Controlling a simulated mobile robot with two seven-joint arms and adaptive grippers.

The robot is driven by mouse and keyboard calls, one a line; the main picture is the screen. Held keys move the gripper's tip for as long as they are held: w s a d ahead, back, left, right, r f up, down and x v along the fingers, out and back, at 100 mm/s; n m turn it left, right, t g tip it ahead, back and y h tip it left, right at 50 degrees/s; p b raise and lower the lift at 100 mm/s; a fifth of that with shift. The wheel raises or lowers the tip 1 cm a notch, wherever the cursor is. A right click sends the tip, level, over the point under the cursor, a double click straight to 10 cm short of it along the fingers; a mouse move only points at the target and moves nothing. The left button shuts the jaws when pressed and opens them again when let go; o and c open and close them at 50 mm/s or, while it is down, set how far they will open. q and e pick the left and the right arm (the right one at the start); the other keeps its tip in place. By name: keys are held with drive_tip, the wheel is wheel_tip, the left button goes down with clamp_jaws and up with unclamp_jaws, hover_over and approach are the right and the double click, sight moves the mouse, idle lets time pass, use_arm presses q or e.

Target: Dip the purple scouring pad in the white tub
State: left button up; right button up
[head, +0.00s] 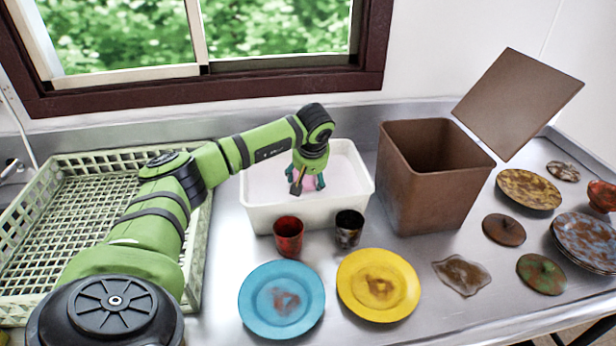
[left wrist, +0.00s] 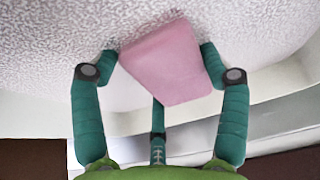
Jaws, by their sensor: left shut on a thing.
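The white tub (head: 268,221) stands on the steel counter below the window, with pale, speckled contents inside. My left gripper (head: 307,184) reaches down into the tub from above. It is shut on the scouring pad (left wrist: 168,62), which looks pinkish purple. In the left wrist view the pad sits between the green fingers, and its far end is against or just over the white speckled surface. I cannot tell whether it touches that surface. In the head view the fingers mostly hide the pad. My right gripper is not in view.
A pale green dish rack (head: 40,215) lies left, under my arm. A red cup (head: 288,237) and a dark cup (head: 348,230) stand before the tub. A brown bin (head: 428,190) with a raised lid stands right. Blue (head: 258,312) and yellow (head: 368,262) plates lie in front.

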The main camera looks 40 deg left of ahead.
use_arm(q)
drive_tip(key=shift+r+p, duration=3.65)
drive_tip(key=shift+r, duration=1.25)
